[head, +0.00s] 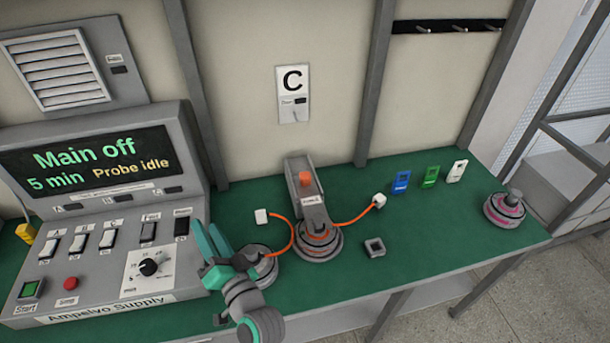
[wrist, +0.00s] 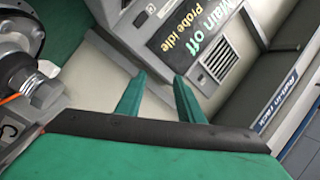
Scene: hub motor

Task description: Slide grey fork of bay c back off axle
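The axle inside the fork cannot be made out. My gripper (head: 205,232) is left of the fork, in front of the supply panel, and apart from it. In the wrist view my gripper (wrist: 159,78) has its two green fingers apart with nothing between them. A metal axle end (wrist: 42,92) shows at the left there; which hub it belongs to is unclear.
Another hub (head: 255,262) lies behind my wrist, partly hidden. Orange cables (head: 350,220) run to white plugs (head: 379,200). A square grey part (head: 375,247) lies right of the fork. The Ampelvo supply (head: 110,220) stands left. A pink-ringed hub (head: 505,210) stands far right.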

